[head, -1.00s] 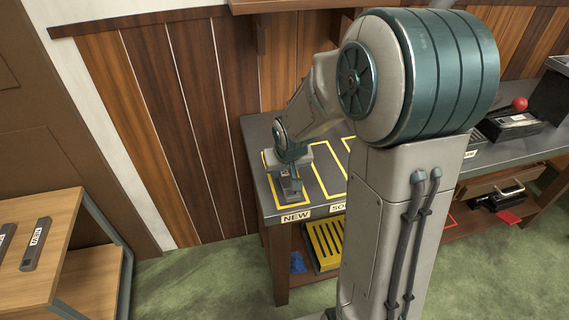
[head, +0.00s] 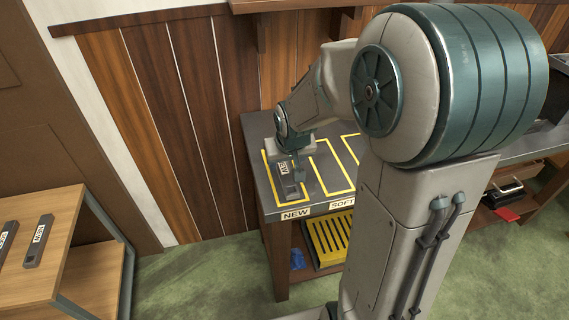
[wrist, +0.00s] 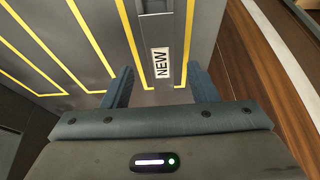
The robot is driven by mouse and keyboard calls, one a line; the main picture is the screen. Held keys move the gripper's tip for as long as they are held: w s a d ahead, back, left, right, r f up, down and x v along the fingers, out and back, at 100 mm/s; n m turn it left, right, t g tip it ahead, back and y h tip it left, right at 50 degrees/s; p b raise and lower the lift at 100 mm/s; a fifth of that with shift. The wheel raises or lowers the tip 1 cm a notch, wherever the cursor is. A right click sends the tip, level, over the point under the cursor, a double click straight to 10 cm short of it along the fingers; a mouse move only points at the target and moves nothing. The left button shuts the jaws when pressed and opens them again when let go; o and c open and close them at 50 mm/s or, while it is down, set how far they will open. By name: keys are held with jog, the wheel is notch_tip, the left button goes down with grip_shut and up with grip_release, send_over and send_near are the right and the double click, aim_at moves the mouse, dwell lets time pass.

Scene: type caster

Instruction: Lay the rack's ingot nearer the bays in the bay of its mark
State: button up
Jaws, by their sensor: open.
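A dark grey ingot (head: 288,186) with a white NEW label lies inside the yellow-outlined bay at the left end of the dark bench (head: 262,190). The tag on the bench's front edge below this bay reads NEW. In the wrist view the ingot (wrist: 157,25) runs lengthwise between the bay's yellow side lines. My gripper (head: 290,152) is over the ingot's far part. In the wrist view my gripper (wrist: 161,85) has its fingers wide apart, one on each side of the ingot, with gaps to it. The ingot's far end is hidden by the gripper in the head view.
More yellow-outlined bays continue to the right, one tagged SOFT (head: 342,204). A wooden stand (head: 75,215) at the left holds two labelled dark ingots, including one (head: 38,241) near its right side. A yellow slatted crate (head: 330,238) sits below the bench. A wood-panelled wall stands behind.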

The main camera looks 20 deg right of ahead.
jog(key=p+v, duration=0.1)
jog(key=v, duration=0.7)
jog(key=s+g, duration=0.2)
jog(key=s, duration=1.4)
jog(key=shift+a+r, duration=0.25)
jog(key=shift+r, duration=0.05)
jog(key=shift+d, duration=0.1)
